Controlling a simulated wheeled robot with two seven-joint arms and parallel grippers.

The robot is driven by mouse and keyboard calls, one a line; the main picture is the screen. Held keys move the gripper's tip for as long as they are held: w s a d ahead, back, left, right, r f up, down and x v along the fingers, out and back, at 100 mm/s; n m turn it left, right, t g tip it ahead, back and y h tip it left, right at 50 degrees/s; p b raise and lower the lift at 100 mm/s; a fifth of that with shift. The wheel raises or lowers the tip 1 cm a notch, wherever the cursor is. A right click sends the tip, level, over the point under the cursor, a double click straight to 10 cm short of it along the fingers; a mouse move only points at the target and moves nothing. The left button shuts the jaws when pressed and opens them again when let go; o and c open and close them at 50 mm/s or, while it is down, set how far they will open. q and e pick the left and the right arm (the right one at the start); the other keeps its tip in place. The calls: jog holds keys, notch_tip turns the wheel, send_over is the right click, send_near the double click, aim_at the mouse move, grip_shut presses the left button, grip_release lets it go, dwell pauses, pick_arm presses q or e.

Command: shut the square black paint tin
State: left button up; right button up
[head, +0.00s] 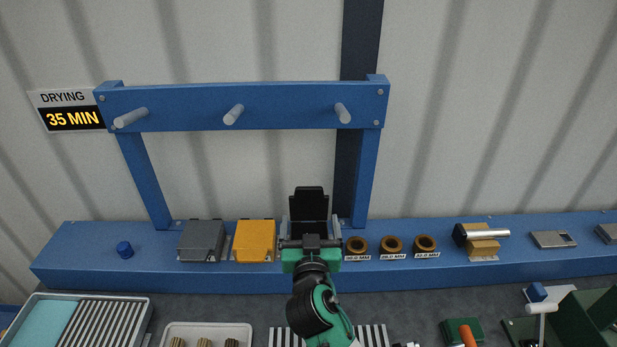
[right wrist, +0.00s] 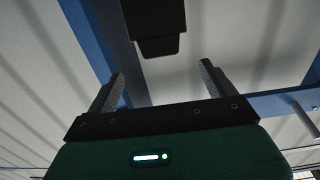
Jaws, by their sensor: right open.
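The square black paint tin's lid (head: 309,203) stands raised behind my right gripper on the blue shelf, so the tin is open. Most of the tin's body is hidden by the gripper in the head view. The lid also shows in the right wrist view (right wrist: 155,28), dark, above and between the fingers. My right gripper (head: 310,228) is in front of the tin, and its fingers (right wrist: 160,80) are spread apart with nothing between them. Whether it touches the tin I cannot tell. My left gripper is not in view.
A grey tin (head: 202,240) and an orange tin (head: 255,240), both shut, stand left of the black one. Brown rings (head: 391,246) sit to its right. A blue frame with pegs (head: 233,115) rises behind. A white tray (head: 207,327) and ribbed tray (head: 120,318) lie in front.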

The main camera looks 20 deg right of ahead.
aim_at(309, 193)
jog(key=p+x, duration=0.4)
jog(key=x, duration=0.7)
jog(key=shift+w+d+r+p, duration=0.15)
jog(key=shift+w+p, duration=0.1)
jog(key=shift+p, duration=0.15)
jog(key=shift+w+d, duration=0.2)
jog(key=shift+w, duration=0.5)
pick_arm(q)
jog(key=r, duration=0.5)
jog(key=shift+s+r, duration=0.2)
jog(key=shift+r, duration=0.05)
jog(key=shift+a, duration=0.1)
